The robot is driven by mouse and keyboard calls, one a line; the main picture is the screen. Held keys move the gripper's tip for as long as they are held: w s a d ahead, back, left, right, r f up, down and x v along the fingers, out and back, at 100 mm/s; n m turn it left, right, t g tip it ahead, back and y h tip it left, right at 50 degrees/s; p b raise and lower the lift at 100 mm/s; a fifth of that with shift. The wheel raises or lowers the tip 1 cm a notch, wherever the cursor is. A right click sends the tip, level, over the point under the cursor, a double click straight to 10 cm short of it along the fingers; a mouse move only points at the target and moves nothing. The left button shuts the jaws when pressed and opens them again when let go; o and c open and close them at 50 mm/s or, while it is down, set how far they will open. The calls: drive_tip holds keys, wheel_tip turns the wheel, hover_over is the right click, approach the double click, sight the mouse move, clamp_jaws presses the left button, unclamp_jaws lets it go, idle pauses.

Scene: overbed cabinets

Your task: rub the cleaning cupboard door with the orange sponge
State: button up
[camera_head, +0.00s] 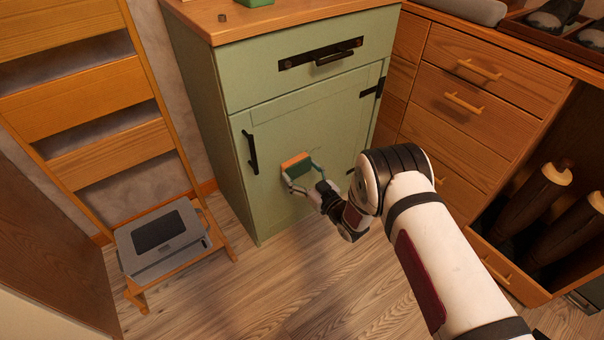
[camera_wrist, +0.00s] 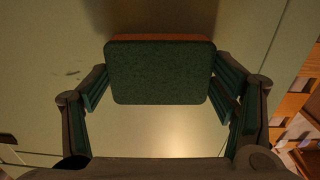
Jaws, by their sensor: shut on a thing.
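The orange sponge (camera_head: 296,161) has an orange side and a dark green side. My gripper (camera_head: 299,173) is shut on it and holds it at the green cupboard door (camera_head: 320,125), near the door's middle. The orange side faces the door, and I cannot tell for sure whether it touches. In the wrist view the sponge (camera_wrist: 160,72) shows its dark green face between my two fingers, with a thin orange edge along the top. A small dark mark (camera_wrist: 66,73) shows on the pale green surface left of the sponge.
The door has a black handle (camera_head: 251,152) at its left, below a drawer with a black handle (camera_head: 321,55). A wooden rack (camera_head: 95,104) with a grey case (camera_head: 162,239) stands left. Wooden drawers (camera_head: 485,92) and an open compartment with boots (camera_head: 536,198) are at right. The floor in front is clear.

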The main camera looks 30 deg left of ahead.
sight(308, 165)
drive_tip(key=shift+w+d+r+b, duration=0.1)
drive_tip(key=shift+w+d+b, duration=0.2)
drive_tip(key=shift+w+b, duration=0.45)
drive_tip(key=shift+w+d+b, duration=0.3)
drive_tip(key=shift+w+b, duration=0.1)
drive_tip(key=shift+w, duration=0.5)
drive_tip(key=shift+w+d+r+b, duration=0.1)
drive_tip(key=shift+w+d+b, duration=0.1)
drive_tip(key=shift+w, duration=0.2)
drive_tip(key=shift+w+d+r+b, duration=0.1)
drive_tip(key=shift+w+b, duration=0.05)
drive_tip(key=shift+w, duration=0.2)
drive_tip(key=shift+c, duration=0.5)
drive_tip(key=shift+w+d+f+b, duration=0.1)
drive_tip(key=shift+w+d+b, duration=0.2)
drive_tip(key=shift+w+b, duration=0.35)
drive_tip(key=shift+w+d+b, duration=0.3)
drive_tip(key=shift+w+b, duration=0.1)
drive_tip(key=shift+w, duration=0.4)
drive_tip(key=shift+w+d+f, duration=0.1)
drive_tip(key=shift+w+d, duration=0.2)
drive_tip(key=shift+w, duration=0.3)
drive_tip(key=shift+w+d+r, duration=0.1)
drive_tip(key=shift+w+d, duration=0.15)
drive_tip(key=shift+w, duration=0.35)
drive_tip(key=shift+w+d+f, duration=0.1)
drive_tip(key=shift+w+d, duration=0.2)
drive_tip(key=shift+w, duration=0.3)
drive_tip(key=shift+a, duration=0.1)
